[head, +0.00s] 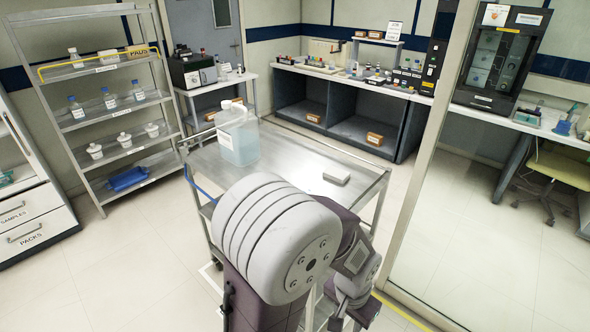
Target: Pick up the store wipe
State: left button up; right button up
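I cannot make out either gripper's fingertips.
A translucent jug (238,135) stands at the cart's left. A bench (350,90) with racks runs along the back. A glass partition (470,200) stands right of the cart.

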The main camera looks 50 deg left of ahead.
aim_at(340, 176)
jog(key=i+l+u, duration=0.1)
jog(key=i+u, duration=0.15)
jog(key=u, duration=0.25)
jog(key=i+l+u, duration=0.15)
jog(key=u, duration=0.35)
jog(key=i+l+u, duration=0.25)
jog(key=u, duration=0.25)
jog(key=i+l+u, duration=0.15)
jog(key=l+u, duration=0.2)
jog(key=u, duration=0.15)
jog(key=l+u, duration=0.35)
jog(key=u, duration=0.15)
jog(key=l+u, duration=0.5)
jog(key=i+j, duration=0.05)
jog(key=j, duration=0.05)
